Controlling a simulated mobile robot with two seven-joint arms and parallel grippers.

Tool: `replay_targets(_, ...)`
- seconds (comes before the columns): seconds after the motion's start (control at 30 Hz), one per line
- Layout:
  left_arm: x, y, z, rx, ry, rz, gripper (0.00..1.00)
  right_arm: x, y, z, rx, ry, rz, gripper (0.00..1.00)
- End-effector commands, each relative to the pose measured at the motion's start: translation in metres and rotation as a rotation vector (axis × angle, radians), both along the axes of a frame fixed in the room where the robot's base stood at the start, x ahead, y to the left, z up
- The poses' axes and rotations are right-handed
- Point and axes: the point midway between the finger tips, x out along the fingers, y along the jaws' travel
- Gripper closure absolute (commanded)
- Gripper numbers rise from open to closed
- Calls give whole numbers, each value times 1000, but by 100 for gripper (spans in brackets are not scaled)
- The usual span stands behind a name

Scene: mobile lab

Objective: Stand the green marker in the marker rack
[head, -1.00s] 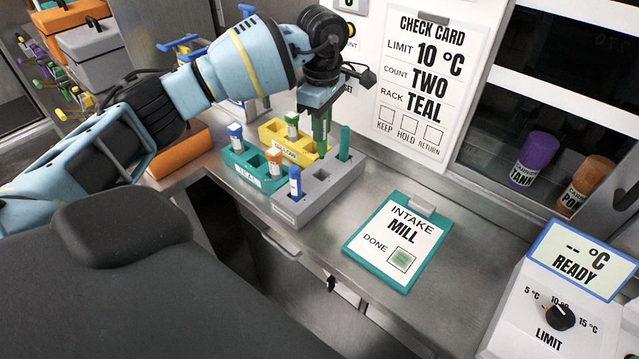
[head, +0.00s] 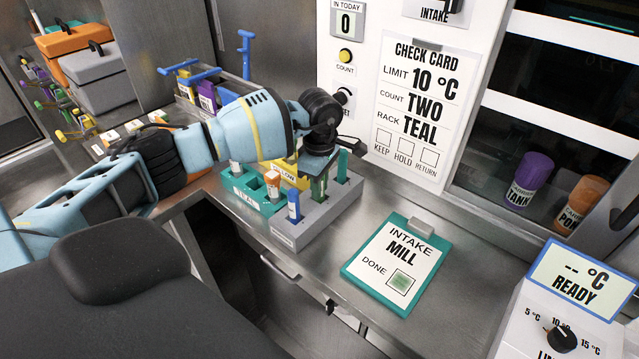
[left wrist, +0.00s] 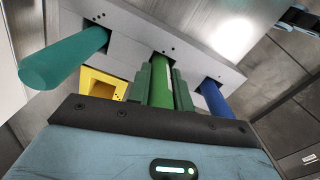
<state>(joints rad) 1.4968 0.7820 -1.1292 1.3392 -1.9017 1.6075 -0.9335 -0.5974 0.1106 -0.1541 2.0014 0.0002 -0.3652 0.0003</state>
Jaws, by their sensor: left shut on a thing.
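My left gripper (head: 320,180) is low over the grey marker rack (head: 320,222), shut on the green marker (head: 318,192). In the left wrist view the green marker (left wrist: 160,82) is between the gripper's fingers (left wrist: 163,88), and its far end is at the rack's middle hole. A teal marker (left wrist: 65,57) and a blue marker (left wrist: 214,103) stand in the holes on either side. How deep the green marker sits is hard to tell. My right gripper is not in view.
A teal rack (head: 246,197) and a yellow rack (head: 300,180), partly hidden by my arm, stand left of the grey rack. The intake clipboard (head: 385,283) lies to the right. A wall panel with the check card (head: 412,105) rises behind. The counter between clipboard and limit box (head: 585,265) is clear.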

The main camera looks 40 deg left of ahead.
Motion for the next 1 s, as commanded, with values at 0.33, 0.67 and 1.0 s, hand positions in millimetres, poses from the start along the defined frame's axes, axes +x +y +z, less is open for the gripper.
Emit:
replay_targets(0.33,0,0,-3,0,-1,0,100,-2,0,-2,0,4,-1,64)
replay_targets(0.67,0,0,-3,0,-2,0,57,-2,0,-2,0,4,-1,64)
replay_targets(1.0,1,0,12,0,-4,0,57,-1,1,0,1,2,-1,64)
